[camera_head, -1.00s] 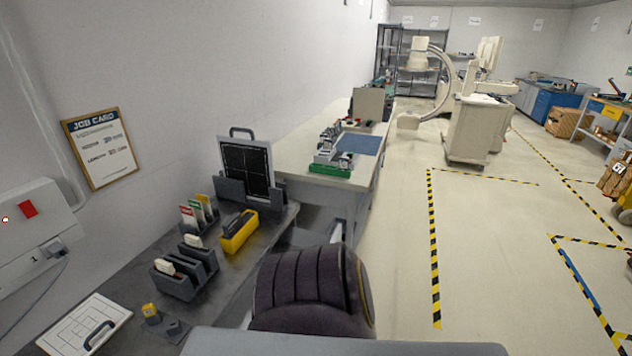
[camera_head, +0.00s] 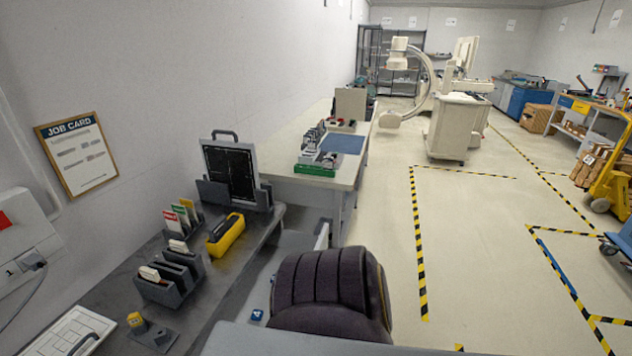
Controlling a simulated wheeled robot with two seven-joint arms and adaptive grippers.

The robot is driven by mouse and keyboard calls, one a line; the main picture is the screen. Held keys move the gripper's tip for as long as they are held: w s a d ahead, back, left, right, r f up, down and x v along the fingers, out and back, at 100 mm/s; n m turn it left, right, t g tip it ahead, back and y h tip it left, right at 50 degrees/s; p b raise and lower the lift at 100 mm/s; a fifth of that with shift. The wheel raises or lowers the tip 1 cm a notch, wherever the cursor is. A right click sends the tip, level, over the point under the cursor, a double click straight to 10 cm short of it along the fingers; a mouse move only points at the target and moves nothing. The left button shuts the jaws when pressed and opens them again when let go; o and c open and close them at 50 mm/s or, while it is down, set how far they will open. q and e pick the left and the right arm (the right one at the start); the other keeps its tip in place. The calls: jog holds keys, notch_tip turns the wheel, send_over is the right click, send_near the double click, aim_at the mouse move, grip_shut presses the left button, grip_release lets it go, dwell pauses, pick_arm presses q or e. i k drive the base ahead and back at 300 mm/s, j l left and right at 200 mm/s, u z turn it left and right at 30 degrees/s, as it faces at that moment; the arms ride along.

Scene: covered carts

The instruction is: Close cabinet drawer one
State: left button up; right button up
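Neither of my grippers is in view. I cannot make out a drawer marked one. A distant blue and white cabinet (camera_head: 518,100) stands against the back right wall, too small to show whether any drawer is open. A nearer bench on the right has a yellow-orange front (camera_head: 572,104) under its top, which may be drawers. A small blue numbered tag (camera_head: 257,314) shows low beside the grey desk.
A grey desk (camera_head: 222,278) with holders runs along the left wall, then a pale workbench (camera_head: 345,178). A dark ribbed padded shape (camera_head: 325,290) stands close in front. A white C-arm machine (camera_head: 455,128) and a yellow truck (camera_head: 612,185) stand beyond. Striped-taped floor (camera_head: 470,240) is clear.

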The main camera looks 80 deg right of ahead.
aim_at(253, 290)
jog(key=j+z, duration=0.1)
jog(key=z, duration=0.35)
jog(key=j+z, duration=0.1)
jog(key=z, duration=0.35)
jog(key=j+z, duration=0.1)
jog(key=z, duration=0.4)
jog(key=j+z, duration=0.1)
jog(key=z, duration=0.35)
jog(key=j+z, duration=0.1)
jog(key=z, duration=0.8)
jog(key=k+j, duration=0.05)
